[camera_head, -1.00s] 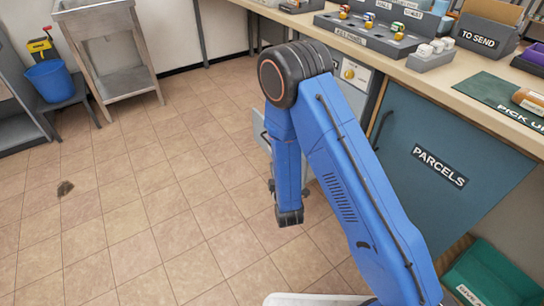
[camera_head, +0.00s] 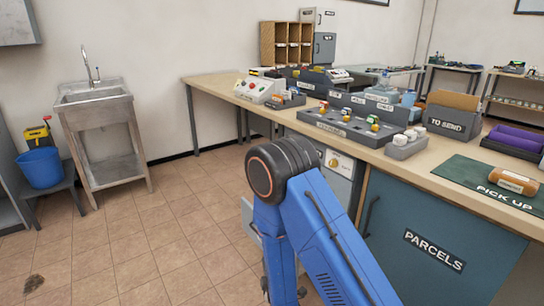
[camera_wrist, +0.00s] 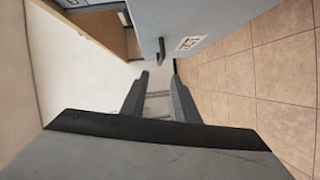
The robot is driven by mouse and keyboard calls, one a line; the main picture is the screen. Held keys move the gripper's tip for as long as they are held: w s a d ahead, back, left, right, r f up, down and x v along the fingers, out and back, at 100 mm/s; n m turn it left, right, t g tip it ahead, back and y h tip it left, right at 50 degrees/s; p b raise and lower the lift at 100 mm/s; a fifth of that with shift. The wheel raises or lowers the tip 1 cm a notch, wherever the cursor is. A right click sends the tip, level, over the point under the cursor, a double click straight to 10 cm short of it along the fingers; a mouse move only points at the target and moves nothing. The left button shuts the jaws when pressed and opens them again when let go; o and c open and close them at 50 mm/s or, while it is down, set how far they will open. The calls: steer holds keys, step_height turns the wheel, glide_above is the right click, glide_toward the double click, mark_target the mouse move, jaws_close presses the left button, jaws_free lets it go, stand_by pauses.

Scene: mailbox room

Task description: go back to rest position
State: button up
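My blue arm stands folded in front of the counter (camera_head: 440,172) in the head view, its dark elbow joint near the counter's left cabinet. My gripper (camera_wrist: 158,82) shows in the wrist view with its two grey fingers apart and nothing between them. Behind the fingers are a pale surface and a grey door or panel (camera_wrist: 205,22) with a dark handle. In the head view the gripper itself is hidden behind my arm.
The blue PARCELS cabinet (camera_head: 425,235) stands close right of my arm. A green PICK UP mat (camera_head: 465,172) with a parcel (camera_head: 517,181) lies on the counter. A sink (camera_head: 95,97) and a blue bucket (camera_head: 40,167) stand left. The tiled floor (camera_head: 135,240) between is clear.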

steer(key=w+d+r+m+g+h, duration=0.1)
steer(key=w+d+r+m+g, duration=0.15)
steer(key=r, duration=0.25)
steer(key=w+d+r+m+g, duration=0.1)
steer(key=d+r+m, duration=0.25)
steer(key=r, duration=0.25)
steer(key=s+d+r+m+g, duration=0.35)
steer(key=s+d+r, duration=0.25)
steer(key=d+r, duration=0.3)
steer(key=s+d+r+m+g+h, duration=0.1)
steer(key=s+d, duration=0.4)
steer(key=s, duration=0.5)
steer(key=s+d+r+m+g+h, duration=0.1)
steer(key=s+d+r+m, duration=0.3)
steer(key=s, duration=0.7)
steer(key=s+d+r+m+g+h, duration=0.1)
steer(key=s+d+r+m+g, duration=0.1)
steer(key=s+d+r, duration=0.4)
steer(key=s+d+m, duration=0.1)
steer(key=s, duration=0.4)
steer(key=shift+d+g, duration=0.2)
steer(key=shift+g, duration=0.1)
